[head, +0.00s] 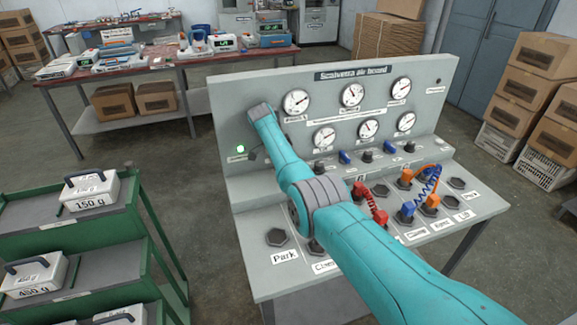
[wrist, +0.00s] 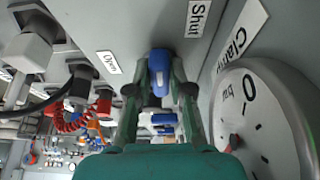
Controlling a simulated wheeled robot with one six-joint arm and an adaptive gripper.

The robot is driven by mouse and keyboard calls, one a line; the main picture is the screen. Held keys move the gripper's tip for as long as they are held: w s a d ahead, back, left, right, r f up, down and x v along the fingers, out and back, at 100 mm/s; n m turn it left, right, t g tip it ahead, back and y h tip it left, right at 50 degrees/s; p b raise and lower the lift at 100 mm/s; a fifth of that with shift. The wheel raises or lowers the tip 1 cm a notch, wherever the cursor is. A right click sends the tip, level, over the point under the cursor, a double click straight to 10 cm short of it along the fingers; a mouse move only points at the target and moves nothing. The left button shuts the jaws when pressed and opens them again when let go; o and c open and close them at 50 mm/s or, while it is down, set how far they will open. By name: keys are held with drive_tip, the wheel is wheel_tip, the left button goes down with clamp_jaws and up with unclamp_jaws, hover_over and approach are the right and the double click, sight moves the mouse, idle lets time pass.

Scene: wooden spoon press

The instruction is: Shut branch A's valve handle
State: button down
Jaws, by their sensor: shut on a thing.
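In the wrist view, my gripper (wrist: 159,88) has its two fingers on either side of a blue valve handle (wrist: 159,66) and is shut on it. The handle lies between an "Open" label (wrist: 108,62) and a "Shut" label (wrist: 197,18) on the grey panel. Which branch it serves cannot be read here. In the head view my teal arm reaches across the panel (head: 229,103) and hides the held handle and most of the gripper. Two other blue handles (head: 345,157) (head: 390,148) show to the right of the arm.
A gauge (wrist: 262,125) stands close at the right in the wrist view. On the console, a red coiled hose (head: 372,203) and a blue coiled hose (head: 428,184) lie right of my arm. A green trolley (head: 140,240) with weights stands at left. A green lamp (head: 240,149) is lit.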

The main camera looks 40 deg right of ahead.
drive_tip(key=c, duration=1)
unclamp_jaws()
drive_tip(key=shift+c, duration=0.2)
drive_tip(key=shift+r, duration=0.1)
drive_tip(key=v, duration=1.1)
drive_tip(key=shift+r, duration=0.4)
drive_tip(key=shift+a, duration=0.3)
